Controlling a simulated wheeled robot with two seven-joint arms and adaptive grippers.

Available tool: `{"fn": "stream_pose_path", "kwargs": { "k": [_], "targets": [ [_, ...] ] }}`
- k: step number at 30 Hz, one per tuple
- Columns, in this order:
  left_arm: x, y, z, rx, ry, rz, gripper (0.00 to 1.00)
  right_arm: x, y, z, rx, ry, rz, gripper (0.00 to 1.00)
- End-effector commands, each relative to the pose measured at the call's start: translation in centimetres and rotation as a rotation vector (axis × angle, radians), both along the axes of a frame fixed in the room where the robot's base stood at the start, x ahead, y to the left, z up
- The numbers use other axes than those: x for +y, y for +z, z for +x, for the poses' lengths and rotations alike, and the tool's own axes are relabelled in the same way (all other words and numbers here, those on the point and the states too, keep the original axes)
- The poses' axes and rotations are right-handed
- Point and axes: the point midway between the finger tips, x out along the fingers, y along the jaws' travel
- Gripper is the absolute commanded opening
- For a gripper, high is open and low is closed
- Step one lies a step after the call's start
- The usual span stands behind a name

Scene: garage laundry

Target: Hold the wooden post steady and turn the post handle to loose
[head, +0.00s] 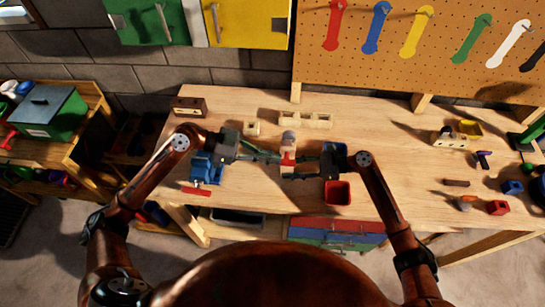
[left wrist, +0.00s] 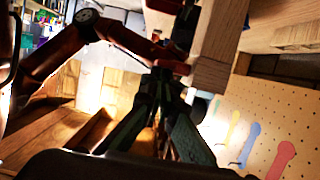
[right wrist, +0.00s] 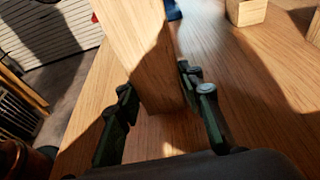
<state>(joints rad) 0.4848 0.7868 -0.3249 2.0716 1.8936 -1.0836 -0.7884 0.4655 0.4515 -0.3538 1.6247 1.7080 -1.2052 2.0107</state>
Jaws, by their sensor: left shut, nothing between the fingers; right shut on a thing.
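The wooden post (head: 288,147) stands upright on the workbench, with a grey top and a red handle (head: 288,159) on its side. In the left wrist view the post (left wrist: 217,45) is pale wood and the red handle (left wrist: 172,67) sticks out beside it. My right gripper (head: 300,166) is shut on the post; in the right wrist view the post (right wrist: 145,50) stands between its fingers. My left gripper (head: 277,158) is shut and empty, its tips close beside the handle; I cannot tell whether they touch it.
Wooden blocks (head: 318,120) lie behind the post. A blue vise-like tool (head: 205,168) is near my left arm and a red bin (head: 338,193) is below my right gripper. Small parts (head: 483,158) lie at the right. A pegboard (head: 400,50) stands behind.

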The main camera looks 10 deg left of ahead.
Motion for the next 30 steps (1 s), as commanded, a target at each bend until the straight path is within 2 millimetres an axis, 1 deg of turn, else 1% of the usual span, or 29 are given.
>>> {"fn": "stream_pose_path", "kwargs": {
  "k": [7, 10, 13, 17, 18, 24, 27, 30],
  "targets": [
    [0.0, -0.1, 0.0, 0.002, 0.001, 0.003, 0.00, 0.0, 0.1, 0.0, 0.000, 0.001, 0.001, 0.21],
    [0.1, 0.5, 0.0, 0.001, 0.000, 0.002, 0.00, 0.0, 0.1, 0.0, 0.000, 0.001, 0.001, 0.21],
    [0.1, 1.8, 0.0, -0.002, -0.001, 0.002, 0.00, 0.0, 0.1, 0.0, 0.000, 0.000, 0.001, 0.21],
    [0.4, 4.4, 0.1, -0.003, 0.000, 0.002, 0.00, 0.0, 0.1, 0.0, 0.000, 0.000, 0.001, 0.21],
    [1.7, 4.2, 0.2, 0.003, 0.006, 0.003, 0.00, 0.0, 0.1, 0.0, 0.000, 0.000, 0.001, 0.21],
    [6.1, 5.1, 0.2, 0.002, 0.004, 0.002, 0.00, 0.0, 0.0, 0.0, -0.001, 0.000, 0.001, 0.21],
    [7.7, 5.5, 0.2, 0.002, 0.003, 0.001, 0.00, 0.0, 0.1, 0.0, 0.000, 0.000, 0.001, 0.21],
    [9.0, 5.7, 0.2, 0.002, 0.002, 0.002, 0.00, 0.0, 0.1, 0.0, -0.001, 0.000, 0.001, 0.21]
  ]
}}
